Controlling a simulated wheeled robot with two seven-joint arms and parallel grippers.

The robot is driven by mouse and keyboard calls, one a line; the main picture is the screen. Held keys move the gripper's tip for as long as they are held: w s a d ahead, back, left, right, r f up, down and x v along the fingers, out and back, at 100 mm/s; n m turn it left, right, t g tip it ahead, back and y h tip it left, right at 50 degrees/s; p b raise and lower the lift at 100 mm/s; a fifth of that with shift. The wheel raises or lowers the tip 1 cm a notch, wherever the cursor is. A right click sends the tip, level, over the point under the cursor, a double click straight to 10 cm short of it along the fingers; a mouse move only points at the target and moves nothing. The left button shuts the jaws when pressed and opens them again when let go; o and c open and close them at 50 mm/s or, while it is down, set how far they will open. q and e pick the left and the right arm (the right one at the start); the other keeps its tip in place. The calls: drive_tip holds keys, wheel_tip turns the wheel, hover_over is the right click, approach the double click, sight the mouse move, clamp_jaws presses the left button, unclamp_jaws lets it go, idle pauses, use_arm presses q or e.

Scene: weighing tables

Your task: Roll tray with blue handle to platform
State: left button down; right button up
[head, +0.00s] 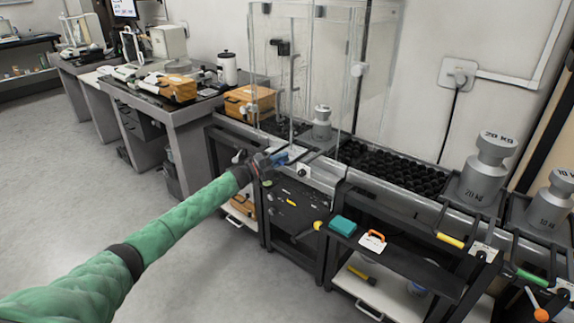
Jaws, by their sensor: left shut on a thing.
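My left arm in its green sleeve reaches in from the left, and its gripper (264,163) is at the front edge of the bench. It is shut on the blue handle (281,158), which shows just beyond the fingers. The tray behind the handle is mostly hidden, and I cannot make out its edges. A small grey weight (321,124) stands behind the handle, inside or behind the clear panels (300,60). I cannot tell whether it rests on the blue-handled tray. My right gripper is not in view.
A bed of black rollers (395,170) runs to the right. A 20 kg weight (484,172) stands behind a yellow handle (450,240), and another weight (552,200) behind a green handle (531,276). A black shelf (400,262) juts out below. The floor at left is clear.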

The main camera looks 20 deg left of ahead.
use_arm(q)
drive_tip(key=shift+f, duration=0.1)
drive_tip(key=c, duration=1.5)
unclamp_jaws()
drive_tip(key=shift+a, duration=0.1)
drive_tip(key=shift+o, duration=0.2)
drive_tip(key=v, duration=0.7)
drive_tip(key=shift+s+a+b, duration=0.2)
drive_tip(key=shift+s+b, duration=0.1)
drive_tip(key=shift+b, duration=0.05)
drive_tip(key=shift+f, duration=0.1)
